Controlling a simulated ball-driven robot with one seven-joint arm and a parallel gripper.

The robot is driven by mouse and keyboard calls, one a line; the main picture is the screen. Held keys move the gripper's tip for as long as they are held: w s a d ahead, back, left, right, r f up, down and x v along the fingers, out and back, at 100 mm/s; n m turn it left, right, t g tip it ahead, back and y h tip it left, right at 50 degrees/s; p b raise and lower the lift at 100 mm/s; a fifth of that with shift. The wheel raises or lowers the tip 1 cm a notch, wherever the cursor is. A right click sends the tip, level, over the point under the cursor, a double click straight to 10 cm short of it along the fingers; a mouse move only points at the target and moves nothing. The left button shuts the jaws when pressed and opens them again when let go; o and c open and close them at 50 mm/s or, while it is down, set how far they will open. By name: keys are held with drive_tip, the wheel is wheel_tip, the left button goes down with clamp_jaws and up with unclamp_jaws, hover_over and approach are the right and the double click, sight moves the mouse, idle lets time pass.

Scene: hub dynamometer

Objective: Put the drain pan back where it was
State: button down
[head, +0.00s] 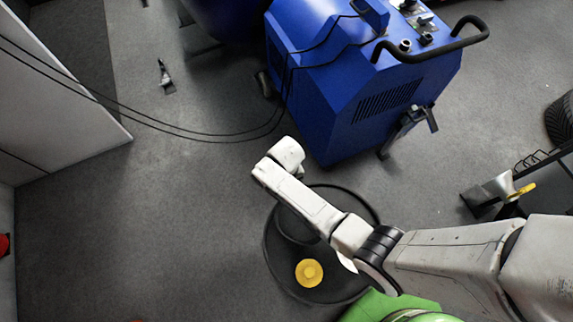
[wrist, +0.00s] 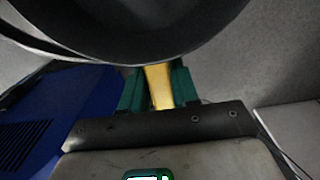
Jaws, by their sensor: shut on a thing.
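The drain pan (head: 283,258) is a round black pan with a raised rim and a yellow round piece (head: 309,273) in it. In the head view it is at the lower middle, partly covered by my arm. In the wrist view the dark curved pan (wrist: 150,28) fills the top. My gripper (wrist: 158,84), with green fingers, is shut on a yellow part (wrist: 159,88) at the pan's edge. The gripper is hidden behind my arm in the head view. I cannot tell how high the pan is above the floor.
A blue wheeled machine (head: 350,95) with a black handle stands just beyond the pan. Black cables (head: 190,132) run across the floor to it. A white panel (head: 60,110) is at the left. A tyre (head: 560,120) is at the right. The grey floor (head: 150,230) at left is clear.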

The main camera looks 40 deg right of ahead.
drive_tip(key=shift+f, duration=0.25)
drive_tip(key=shift+f, duration=0.15)
drive_tip(key=c, duration=0.8)
unclamp_jaws()
drive_tip(key=shift+c, duration=0.2)
wheel_tip(320, 180, up, 12)
drive_tip(key=p, duration=0.1)
drive_tip(key=s+d+r+n, duration=0.1)
drive_tip(key=s+r, duration=0.4)
drive_tip(key=s, duration=0.3)
drive_tip(key=s+d+r+n+t, duration=0.1)
drive_tip(key=s+d+r+n, duration=0.1)
drive_tip(key=s+r, duration=0.4)
drive_tip(key=s, duration=0.3)
drive_tip(key=shift+s+d, duration=0.2)
drive_tip(key=shift+s, duration=0.05)
